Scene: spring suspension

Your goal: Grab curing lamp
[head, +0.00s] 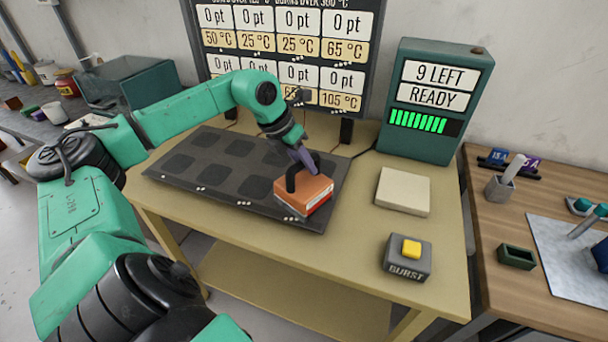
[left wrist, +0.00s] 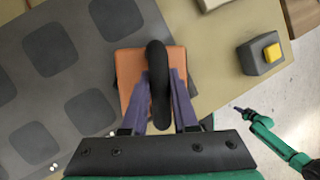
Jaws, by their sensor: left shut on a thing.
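The curing lamp, an orange block (head: 303,196) with a white-and-red lower edge and a black loop handle (head: 291,178), is at the near right corner of the dark mat. My left gripper (head: 303,160) is above it, with its purple fingers shut on the handle. In the left wrist view, the fingers (left wrist: 159,95) flank the black handle (left wrist: 158,75), with the orange block (left wrist: 131,65) beneath. I cannot tell whether the block touches the mat. My right gripper (left wrist: 245,113) shows small at the right of the left wrist view; its opening is unclear.
The mat (head: 236,190) has several dark square pads. A pale square plate (head: 403,191) and a grey box with a yellow button (head: 407,258) stand right of it. A green display box (head: 435,100) reads "9 LEFT READY". A board of temperature labels (head: 280,45) stands behind.

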